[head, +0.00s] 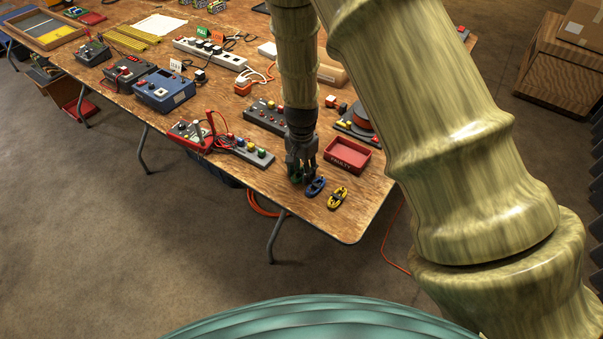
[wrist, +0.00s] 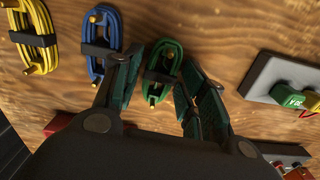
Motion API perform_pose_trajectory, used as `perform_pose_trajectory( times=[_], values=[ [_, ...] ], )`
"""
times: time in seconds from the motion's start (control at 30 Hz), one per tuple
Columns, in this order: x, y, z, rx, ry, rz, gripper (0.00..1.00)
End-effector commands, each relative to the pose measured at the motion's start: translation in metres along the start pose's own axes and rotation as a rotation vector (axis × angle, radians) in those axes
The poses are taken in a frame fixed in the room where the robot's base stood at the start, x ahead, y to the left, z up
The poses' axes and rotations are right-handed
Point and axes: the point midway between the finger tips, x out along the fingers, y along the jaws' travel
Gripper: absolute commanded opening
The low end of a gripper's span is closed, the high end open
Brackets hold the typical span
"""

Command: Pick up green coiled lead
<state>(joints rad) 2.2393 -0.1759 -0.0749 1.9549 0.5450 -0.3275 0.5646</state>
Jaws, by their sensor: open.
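The green coiled lead (wrist: 159,72) lies on the wooden table, bound with a black strap and with brass-coloured plug ends. In the wrist view it sits between the two fingers of my open gripper (wrist: 157,90). The left finger is close to its left side; I cannot tell whether they touch. In the head view my gripper (head: 302,165) points down over the lead (head: 295,177), which it mostly hides. A blue coiled lead (head: 315,186) lies just beside it and shows left of the left finger in the wrist view (wrist: 100,45). A yellow coiled lead (head: 338,197) lies beyond the blue one.
A red tray marked "FAULTY" (head: 348,155) stands to the right of my gripper. A grey strip with coloured knobs (head: 253,152) lies to its left. More boxes, meters and a white power strip (head: 209,53) cover the table farther back. The near table corner is bare.

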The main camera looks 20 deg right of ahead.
Motion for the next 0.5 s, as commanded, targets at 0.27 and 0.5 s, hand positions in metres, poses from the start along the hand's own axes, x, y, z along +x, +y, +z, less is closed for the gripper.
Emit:
perform_pose_trajectory(
  times=[0.27, 0.5],
  values=[
    [0.0000, 0.0003, 0.0000, 0.000, 0.000, 0.000, 0.06],
    [-0.0006, 0.0003, -0.0001, 0.000, 0.000, 0.000, 0.06]
  ],
)
